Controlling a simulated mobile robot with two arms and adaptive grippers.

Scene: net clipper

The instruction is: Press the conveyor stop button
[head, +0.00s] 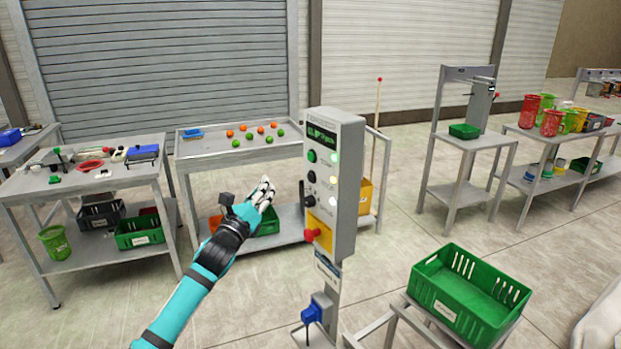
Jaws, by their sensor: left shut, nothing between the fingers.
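A grey control box (345,185) stands upright on a post in the middle of the head view. Its face has a small green-lit display (322,136), a green button (312,156), black knobs (310,201) and several lit lamps. Low on the face, a red button (311,235) sticks out from a yellow plate (320,234). My left gripper (266,188) is shut and empty, to the left of the box and a little higher than the red button. A gap shows between its fingertips and the box. My right gripper is not in view.
A green crate (452,312) rests on a stand at the lower right. A table with orange and green balls (184,152) stands behind my left gripper. A cluttered table (30,188) is at the left. A blue plug (312,314) sits low on the post.

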